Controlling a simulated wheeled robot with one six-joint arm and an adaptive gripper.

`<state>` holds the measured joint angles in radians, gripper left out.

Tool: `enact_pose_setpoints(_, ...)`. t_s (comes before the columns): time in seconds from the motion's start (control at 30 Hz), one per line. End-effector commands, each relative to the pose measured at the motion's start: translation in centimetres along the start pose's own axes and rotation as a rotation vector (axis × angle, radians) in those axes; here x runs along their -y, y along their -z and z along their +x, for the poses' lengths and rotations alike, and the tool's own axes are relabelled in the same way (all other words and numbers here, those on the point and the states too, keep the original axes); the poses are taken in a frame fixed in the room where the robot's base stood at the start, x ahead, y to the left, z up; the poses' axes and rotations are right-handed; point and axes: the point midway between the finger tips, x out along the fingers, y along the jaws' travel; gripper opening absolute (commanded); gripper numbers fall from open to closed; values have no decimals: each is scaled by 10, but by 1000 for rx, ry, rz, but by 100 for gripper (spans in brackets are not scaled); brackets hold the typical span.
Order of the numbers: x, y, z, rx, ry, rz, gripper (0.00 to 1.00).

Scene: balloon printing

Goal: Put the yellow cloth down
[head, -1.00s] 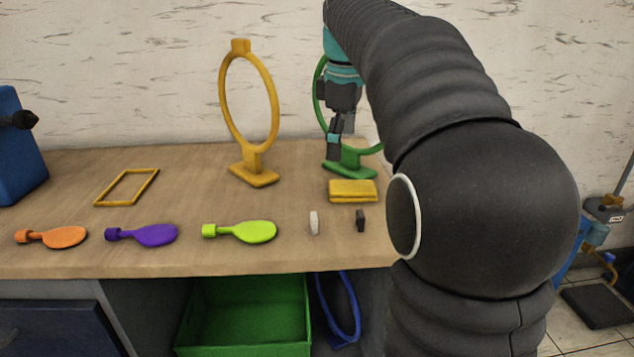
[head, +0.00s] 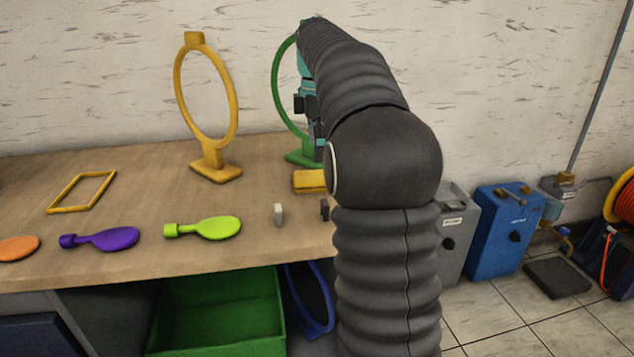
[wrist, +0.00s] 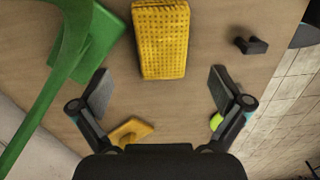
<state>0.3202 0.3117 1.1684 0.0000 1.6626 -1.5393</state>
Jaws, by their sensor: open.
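The yellow cloth (head: 308,181) is a folded pad lying flat on the wooden table, right of the yellow ring stand; my arm hides its right part in the head view. In the wrist view the cloth (wrist: 160,40), with a waffle-like surface, lies beyond the fingertips. My gripper (wrist: 160,82) is open and empty, its two fingers wide apart above the table. In the head view my gripper (head: 317,138) is partly hidden behind my arm, above the table near the green ring stand.
The green ring stand (head: 304,157) is close behind my gripper; the yellow ring stand (head: 215,170) is to its left. Small white (head: 279,214) and dark (head: 324,209) pieces stand in front of the cloth. Balloon shapes and a yellow frame (head: 82,191) lie left. A green bin (head: 220,310) is below.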

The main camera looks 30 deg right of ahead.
Motion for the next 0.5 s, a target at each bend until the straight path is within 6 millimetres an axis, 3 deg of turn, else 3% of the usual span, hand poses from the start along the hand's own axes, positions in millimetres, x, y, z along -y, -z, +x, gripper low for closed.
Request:
enact_pose_setpoints(0.27,1,-1,20,0,0,1,100)
enact_pose_setpoints(0.5,2,-4,53,0,1,0,100)
